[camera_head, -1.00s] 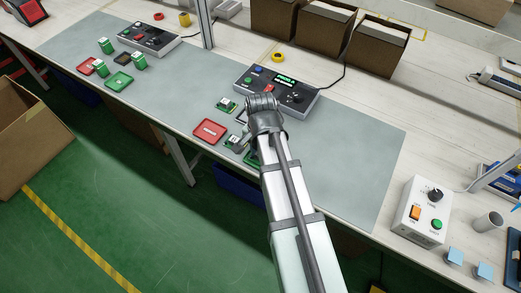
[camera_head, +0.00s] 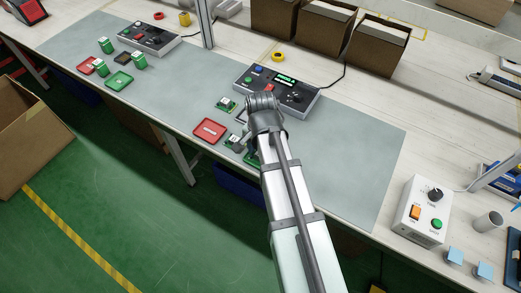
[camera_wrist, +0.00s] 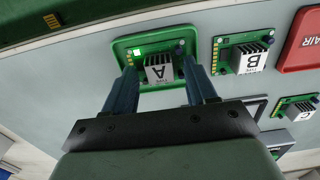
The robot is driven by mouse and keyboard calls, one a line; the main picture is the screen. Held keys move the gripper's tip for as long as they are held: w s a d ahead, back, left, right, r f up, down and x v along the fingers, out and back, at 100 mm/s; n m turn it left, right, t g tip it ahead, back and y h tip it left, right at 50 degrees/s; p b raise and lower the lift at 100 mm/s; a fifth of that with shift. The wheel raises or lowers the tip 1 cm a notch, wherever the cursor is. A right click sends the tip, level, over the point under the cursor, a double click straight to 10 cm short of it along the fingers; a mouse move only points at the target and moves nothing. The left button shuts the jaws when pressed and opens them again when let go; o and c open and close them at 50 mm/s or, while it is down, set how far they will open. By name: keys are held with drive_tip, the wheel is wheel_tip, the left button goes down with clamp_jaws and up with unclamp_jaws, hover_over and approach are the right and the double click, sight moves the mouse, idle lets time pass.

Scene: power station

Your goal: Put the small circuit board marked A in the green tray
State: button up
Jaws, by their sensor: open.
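The small circuit board marked A (camera_wrist: 137,62) lies inside the green tray (camera_wrist: 117,48) in the wrist view. It has a grey finned block lettered A and a lit green light. My gripper (camera_wrist: 161,76) is open, with one finger on each side of the block and a gap between each finger and the block. In the head view my arm hides board A and most of the green tray (camera_head: 249,158).
Board B (camera_wrist: 222,53) lies just right of the green tray, with a red tray (camera_wrist: 287,62) beyond it. Board C (camera_wrist: 284,115) lies near a dark square frame (camera_wrist: 256,101). A control box (camera_head: 277,90) with a lit display stands behind.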

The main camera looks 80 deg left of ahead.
wheel_tip(320, 180, up, 12)
idle(0.6)
drive_tip(key=shift+w, duration=0.1)
idle(0.4)
